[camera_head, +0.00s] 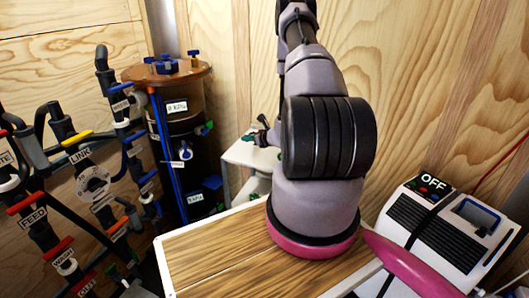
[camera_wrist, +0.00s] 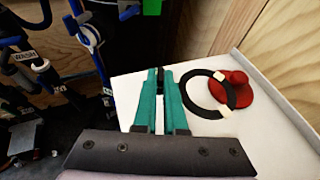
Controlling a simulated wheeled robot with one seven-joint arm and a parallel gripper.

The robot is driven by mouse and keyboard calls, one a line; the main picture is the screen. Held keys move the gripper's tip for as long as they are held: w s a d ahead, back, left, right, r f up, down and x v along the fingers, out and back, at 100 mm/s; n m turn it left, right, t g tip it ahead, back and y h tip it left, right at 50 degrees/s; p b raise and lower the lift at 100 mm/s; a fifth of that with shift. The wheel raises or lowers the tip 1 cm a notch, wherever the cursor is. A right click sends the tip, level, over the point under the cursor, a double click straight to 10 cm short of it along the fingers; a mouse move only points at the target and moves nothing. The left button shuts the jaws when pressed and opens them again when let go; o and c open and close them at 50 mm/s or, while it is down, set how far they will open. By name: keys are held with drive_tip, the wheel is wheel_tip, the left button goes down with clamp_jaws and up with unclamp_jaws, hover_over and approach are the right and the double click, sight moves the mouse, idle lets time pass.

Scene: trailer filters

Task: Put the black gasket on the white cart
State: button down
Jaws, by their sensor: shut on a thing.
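My gripper (camera_wrist: 161,76) has teal fingers and is closed on a narrow dark piece (camera_wrist: 161,88), mostly hidden between them. I cannot tell from its shape whether it is the black gasket. My gripper is over the white cart (camera_wrist: 125,90), left of a black ring (camera_wrist: 188,102) with two pale tabs. This gasket-like ring lies on the cart, overlapping a red round part (camera_wrist: 240,94), apart from the fingers. In the head view the white cart (camera_head: 249,156) stands behind my arm, which hides most of it, and only a dark bit of my gripper (camera_head: 262,135) shows.
A raised white edge (camera_wrist: 272,88) and a wooden wall border the cart on the right. Pipes with labelled valves (camera_head: 95,185) and a brown-topped filter tank (camera_head: 175,110) stand to the left. A white box marked OFF (camera_head: 435,225) is at the right.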

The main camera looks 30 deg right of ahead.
sight(248, 155)
drive_tip(key=shift+f, duration=3.2)
drive_tip(key=shift+f, duration=0.1)
drive_tip(key=shift+f, duration=0.15)
drive_tip(key=c, duration=1)
unclamp_jaws()
